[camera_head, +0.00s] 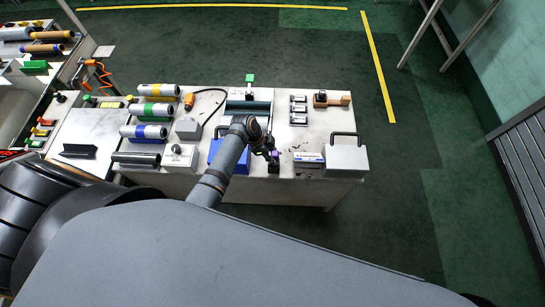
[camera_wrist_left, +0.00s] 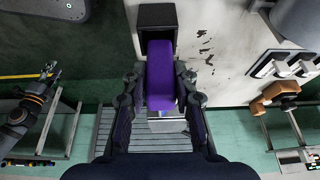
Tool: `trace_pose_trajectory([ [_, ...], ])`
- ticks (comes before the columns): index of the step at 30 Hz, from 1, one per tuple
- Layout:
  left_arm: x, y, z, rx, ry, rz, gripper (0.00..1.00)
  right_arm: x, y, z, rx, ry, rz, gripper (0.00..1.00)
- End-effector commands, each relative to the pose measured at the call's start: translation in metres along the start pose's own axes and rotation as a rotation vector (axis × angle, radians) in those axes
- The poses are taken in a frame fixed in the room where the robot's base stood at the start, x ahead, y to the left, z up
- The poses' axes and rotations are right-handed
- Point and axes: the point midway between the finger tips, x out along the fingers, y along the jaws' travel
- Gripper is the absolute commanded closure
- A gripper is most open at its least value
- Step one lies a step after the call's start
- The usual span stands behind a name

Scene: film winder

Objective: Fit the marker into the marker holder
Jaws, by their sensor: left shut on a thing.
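My left gripper (camera_wrist_left: 160,98) is shut on the purple marker (camera_wrist_left: 160,76), one finger on each side of it. The black marker holder (camera_wrist_left: 156,15) is at the top of the left wrist view. The marker's far end overlaps it in the picture; I cannot tell whether it is inside or only in front. In the head view my left gripper (camera_head: 270,151) is over the table's front part, with a small bit of the purple marker (camera_head: 277,155) showing above the dark holder (camera_head: 273,168). A dark arm end at the left of the wrist view looks like my right gripper (camera_wrist_left: 48,73); its fingers are unclear.
The white table (camera_head: 318,125) holds film rolls (camera_head: 158,90) at the left, a blue box (camera_head: 214,150) left of the gripper, and a white handled box (camera_head: 346,157) at the right. Dark marks lie beside the holder. Green floor is clear beyond the table.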

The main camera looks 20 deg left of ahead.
Motion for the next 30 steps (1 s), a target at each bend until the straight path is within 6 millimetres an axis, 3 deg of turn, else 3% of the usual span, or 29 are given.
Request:
trace_pose_trajectory([
  [5,0.008,0.007,0.007,-0.005,-0.011,0.017,1.00,0.002,0.001,0.001,-0.001,-0.001,0.002,0.60],
  [6,0.008,0.008,0.007,-0.005,-0.012,0.018,0.71,0.002,0.001,0.001,-0.001,-0.001,0.002,0.60],
  [11,0.007,0.006,0.006,-0.005,-0.010,0.015,0.50,0.002,0.001,0.001,-0.001,-0.001,0.001,0.60],
  [22,-0.002,0.004,0.005,-0.004,-0.007,0.009,0.50,0.000,-0.001,0.000,0.001,0.000,-0.002,0.60],
  [30,-0.062,0.003,0.005,-0.001,-0.009,0.007,0.50,-0.002,-0.004,-0.001,0.002,0.001,-0.005,0.60],
])
